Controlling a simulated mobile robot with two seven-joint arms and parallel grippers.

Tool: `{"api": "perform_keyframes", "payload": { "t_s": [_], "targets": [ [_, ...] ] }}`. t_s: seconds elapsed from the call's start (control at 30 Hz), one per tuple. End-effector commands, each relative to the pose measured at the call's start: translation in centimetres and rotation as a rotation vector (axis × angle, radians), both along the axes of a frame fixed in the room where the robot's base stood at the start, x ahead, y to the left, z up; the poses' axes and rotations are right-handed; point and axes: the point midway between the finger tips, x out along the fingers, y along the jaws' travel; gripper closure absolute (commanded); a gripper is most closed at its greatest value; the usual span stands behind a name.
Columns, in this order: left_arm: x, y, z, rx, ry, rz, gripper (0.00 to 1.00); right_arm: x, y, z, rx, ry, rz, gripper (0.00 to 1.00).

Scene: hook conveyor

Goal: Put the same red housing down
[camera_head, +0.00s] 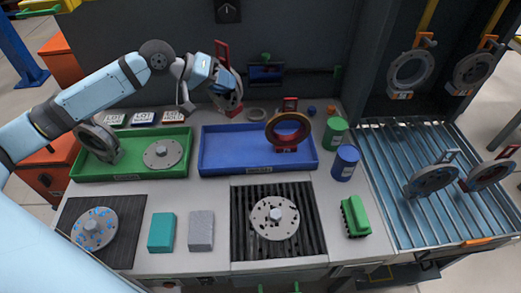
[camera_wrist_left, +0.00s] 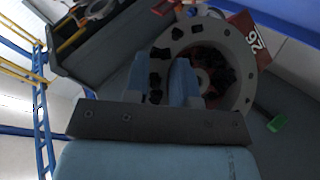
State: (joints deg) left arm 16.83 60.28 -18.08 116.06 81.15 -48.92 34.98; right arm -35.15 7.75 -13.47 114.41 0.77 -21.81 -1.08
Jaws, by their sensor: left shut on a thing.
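My left gripper (camera_head: 226,80) is shut on a grey round housing with a red foot and a red tag (camera_head: 234,101), behind the blue tray's back edge. In the left wrist view, the fingers (camera_wrist_left: 161,72) overlap the housing's broad grey ring (camera_wrist_left: 240,75), which carries dark patches. Its red tag (camera_wrist_left: 250,38) shows a number there. The fingers and wrist hide part of the housing. I cannot tell whether its foot touches the table. My right gripper is not in view.
The blue tray (camera_head: 222,163) holds a brownish ring housing (camera_head: 288,132) at its right end; its left part is bare. The green tray (camera_head: 130,173) holds a dark housing and a disc. Blue and green canisters (camera_head: 345,163) stand right of the blue tray. Hanging housings are at right.

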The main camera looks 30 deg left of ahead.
Motion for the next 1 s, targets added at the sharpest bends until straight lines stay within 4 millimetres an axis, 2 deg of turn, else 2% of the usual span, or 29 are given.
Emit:
{"api": "perform_keyframes", "payload": {
  "t_s": [0.13,0.27,0.37,0.8,1.0],
  "targets": [
    [0.0,0.9,0.7,0.002,-0.004,-0.008,1.00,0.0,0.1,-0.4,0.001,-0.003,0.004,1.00],
    [0.0,1.1,0.0,0.000,-0.001,-0.010,1.00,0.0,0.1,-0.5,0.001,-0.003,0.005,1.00],
    [-0.1,1.1,-1.8,0.000,0.001,-0.011,1.00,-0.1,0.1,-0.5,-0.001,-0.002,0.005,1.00],
    [0.0,1.1,-11.6,-0.001,0.000,-0.009,1.00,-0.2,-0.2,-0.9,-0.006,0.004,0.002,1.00],
    [0.0,1.1,-14.2,-0.001,-0.002,-0.010,1.00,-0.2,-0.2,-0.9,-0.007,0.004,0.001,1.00]
  ]
}}
